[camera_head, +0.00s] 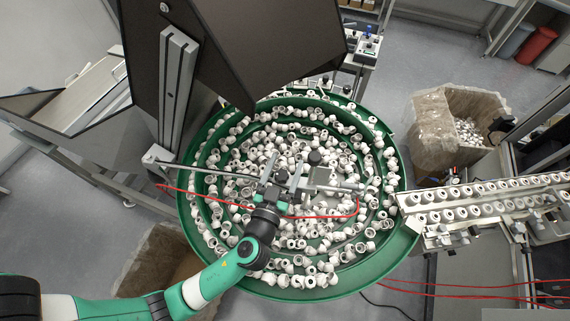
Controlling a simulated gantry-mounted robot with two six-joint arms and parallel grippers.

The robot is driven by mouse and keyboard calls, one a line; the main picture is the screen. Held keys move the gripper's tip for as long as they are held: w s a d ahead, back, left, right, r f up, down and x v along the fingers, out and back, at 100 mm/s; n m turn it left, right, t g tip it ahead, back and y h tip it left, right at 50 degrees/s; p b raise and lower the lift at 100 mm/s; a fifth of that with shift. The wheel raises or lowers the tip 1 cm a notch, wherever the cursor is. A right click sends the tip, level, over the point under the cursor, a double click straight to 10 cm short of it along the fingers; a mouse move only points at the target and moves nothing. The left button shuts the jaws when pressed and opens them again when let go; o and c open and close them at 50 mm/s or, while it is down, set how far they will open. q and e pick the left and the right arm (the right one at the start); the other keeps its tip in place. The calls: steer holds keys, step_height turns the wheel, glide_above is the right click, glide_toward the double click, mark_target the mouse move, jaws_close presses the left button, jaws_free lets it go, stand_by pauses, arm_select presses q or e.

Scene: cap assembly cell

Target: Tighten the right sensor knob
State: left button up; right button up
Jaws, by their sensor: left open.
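A dark round knob (314,157), the right one of two that I can make out, stands on the sensor mount (322,180) above the green bowl. A second dark knob (281,176) sits to its left, close to my gripper. My left gripper (284,186) is open over the middle of the bowl, at the sensor mount and just below and left of the right knob. Its fingers overlap the mount, so I cannot tell whether they touch it. No grip on the right knob shows. My right gripper is not in view.
The green feeder bowl (350,277) holds many white caps. A metal rod (205,170) and a red cable (215,195) cross it. A cap-filled rail (485,203) runs off to the right. A dark panel (265,45) stands behind, and a cardboard box (430,135) is at upper right.

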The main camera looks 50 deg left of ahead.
arm_select(q)
jaws_close()
steer(key=shift+f+m+h, duration=0.15)
steer(key=shift+m+h, duration=0.15)
steer(key=shift+d+m+t+h+p, duration=0.1)
steer(key=shift+m+t+h+p, duration=0.4)
steer(key=shift+h, duration=0.4)
steer(key=m+h+p, duration=0.2)
steer(key=h+p, duration=0.1)
steer(key=p, duration=0.1)
steer(key=d+m+h+p, duration=0.1)
steer(key=m+h+p, duration=0.1)
steer(key=p, duration=0.3)
steer(key=m+t+h+p, duration=0.1)
steer(key=m+h+p, duration=0.1)
steer(key=h+p, duration=0.2)
steer(key=shift+w+d+r+h+p, duration=0.25)
steer(key=shift+r+h+p, duration=0.15)
steer(key=shift+p, duration=0.35)
steer(key=shift+d+f+m+h, duration=0.15)
steer(key=shift+d+m+h, duration=0.05)
steer(key=shift+m+h, duration=0.65)
steer(key=shift+s, duration=0.1)
